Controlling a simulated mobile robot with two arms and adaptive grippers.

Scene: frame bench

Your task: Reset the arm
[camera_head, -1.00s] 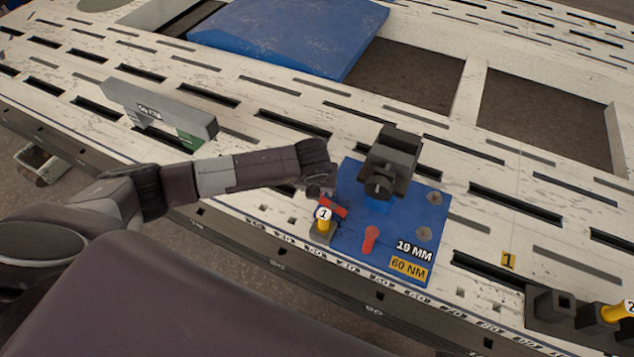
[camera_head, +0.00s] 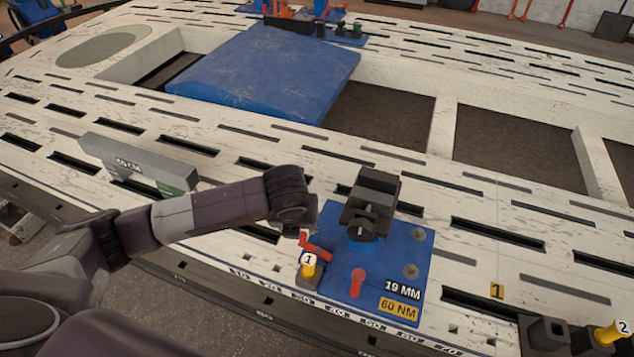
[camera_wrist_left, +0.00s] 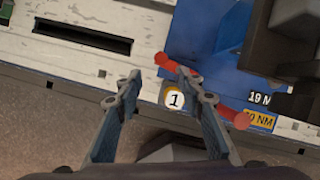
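My left arm reaches in from the left in the head view, and my left gripper (camera_head: 306,236) is beside the left edge of a blue board (camera_head: 392,258), above a red lever (camera_head: 318,249). In the left wrist view the gripper's two fingers (camera_wrist_left: 150,70) are spread, with nothing seen held between them. A yellow cylinder marked 1 (camera_head: 309,267) stands just below the gripper in the head view; its white top (camera_wrist_left: 174,99) shows near the fingers in the left wrist view. My right gripper is not in view.
The board carries a dark clamp-like block (camera_head: 370,203), a red knob (camera_head: 357,283) and labels "19 MM" and "60 NM". A grey bar (camera_head: 135,162) stands left on the slotted white bench (camera_head: 225,155). A large blue pad (camera_head: 265,72) lies behind. A yellow cylinder marked 2 (camera_head: 612,333) is at right.

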